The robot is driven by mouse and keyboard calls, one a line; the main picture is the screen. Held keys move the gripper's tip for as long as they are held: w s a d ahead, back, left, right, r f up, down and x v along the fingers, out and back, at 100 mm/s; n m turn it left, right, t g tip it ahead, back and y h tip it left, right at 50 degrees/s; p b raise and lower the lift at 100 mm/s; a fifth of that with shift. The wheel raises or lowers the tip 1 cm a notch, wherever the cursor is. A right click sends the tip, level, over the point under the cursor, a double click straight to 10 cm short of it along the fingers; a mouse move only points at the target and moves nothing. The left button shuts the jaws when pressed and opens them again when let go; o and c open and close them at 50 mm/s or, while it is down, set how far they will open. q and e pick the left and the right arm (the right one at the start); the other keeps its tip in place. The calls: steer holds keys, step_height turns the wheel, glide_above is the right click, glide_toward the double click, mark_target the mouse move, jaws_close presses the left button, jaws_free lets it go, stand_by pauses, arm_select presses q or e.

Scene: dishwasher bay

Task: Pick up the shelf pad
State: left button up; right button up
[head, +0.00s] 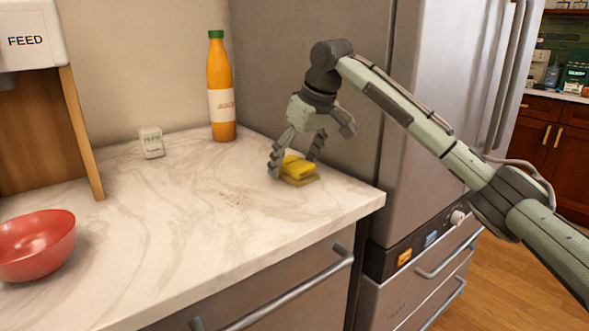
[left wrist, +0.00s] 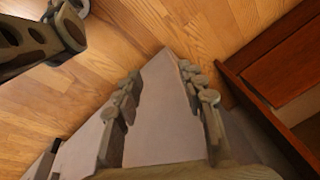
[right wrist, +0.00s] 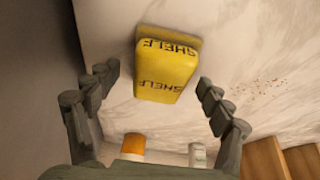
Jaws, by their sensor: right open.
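The shelf pad (head: 299,168) is a yellow block near the right end of the marble counter, with a flat olive-yellow layer under it. In the right wrist view the pad (right wrist: 165,72) shows the word SHELF on two faces. My right gripper (head: 296,157) is open above it, pointing down. Its fingers stand on either side of the pad, with a visible gap to each in the right wrist view. My left gripper (left wrist: 163,88) is open and empty over the floor, away from the counter; the head view does not show it.
An orange bottle (head: 221,95) with a green cap stands at the back of the counter, near a small white labelled container (head: 151,143). A red bowl (head: 36,245) is at front left. The fridge side (head: 300,50) rises just behind the pad. The counter's middle is clear apart from crumbs.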

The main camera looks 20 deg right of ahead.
mark_target(288, 159)
steer(key=shift+c, duration=0.7)
steer(key=c, duration=1.1)
steer(key=shift+r, duration=0.3)
step_height(288, 159, up, 4)
steer(key=shift+f, duration=0.1)
arm_select(q)
steer(key=shift+w+d+r, duration=0.25)
steer(key=shift+w+r, duration=0.5)
steer(key=shift+r, duration=0.2)
arm_select(e)
steer(key=s+a+r, duration=0.1)
steer(key=s+r, duration=0.1)
steer(key=s, duration=0.1)
steer(key=s+a+r, duration=0.2)
steer(key=s, duration=0.2)
steer(key=s+a+r, duration=0.1)
steer(key=s+r, duration=0.1)
steer(key=s, duration=0.1)
steer(key=shift+s+a+r, duration=0.3)
steer(key=shift+s+a, duration=0.05)
